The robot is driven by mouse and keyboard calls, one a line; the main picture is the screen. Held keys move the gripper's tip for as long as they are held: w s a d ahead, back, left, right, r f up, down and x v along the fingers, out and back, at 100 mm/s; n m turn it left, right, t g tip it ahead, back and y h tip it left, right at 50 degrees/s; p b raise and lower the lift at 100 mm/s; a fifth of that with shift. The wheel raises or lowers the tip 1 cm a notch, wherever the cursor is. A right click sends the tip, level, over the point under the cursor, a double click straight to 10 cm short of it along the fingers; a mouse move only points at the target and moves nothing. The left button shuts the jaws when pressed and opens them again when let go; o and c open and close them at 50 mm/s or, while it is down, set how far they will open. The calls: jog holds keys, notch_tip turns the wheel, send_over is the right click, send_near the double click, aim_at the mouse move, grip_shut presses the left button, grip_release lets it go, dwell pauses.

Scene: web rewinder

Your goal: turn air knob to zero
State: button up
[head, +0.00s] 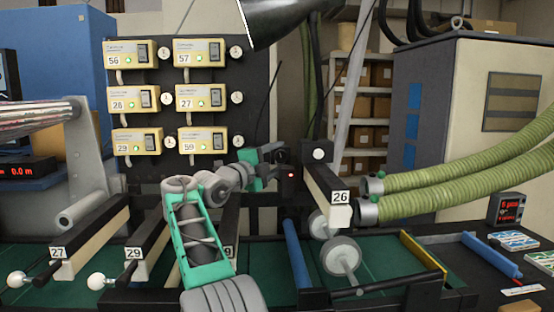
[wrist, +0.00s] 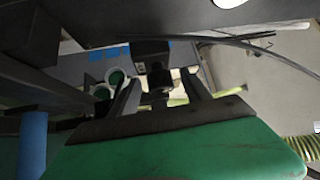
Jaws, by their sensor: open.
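My gripper (head: 273,155) is at the end of my arm, reaching to the dark fixture left of the beam labelled 26. In the wrist view my gripper (wrist: 162,78) is open, with one dark finger on each side of a small black knob (wrist: 158,84). The knob juts from a black block (wrist: 151,52). Gaps show between the knob and both fingers, so it does not look clamped. In the head view the knob cannot be made out clearly behind the gripper, and no scale or pointer mark is readable.
The beam labelled 26 (head: 328,186) stands just right of my gripper. Green hoses (head: 440,178) run farther right. A dark panel with yellow numbered boxes (head: 202,97) is behind on the left. A blue roller (head: 297,255) lies below; a dark cable (wrist: 255,48) crosses the wrist view.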

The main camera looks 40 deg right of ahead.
jog(key=a+b, duration=0.3)
jog(key=a, duration=0.4)
jog(key=shift+s+a+f, duration=0.3)
jog(key=shift+a+f, duration=0.05)
jog(key=shift+f, duration=0.1)
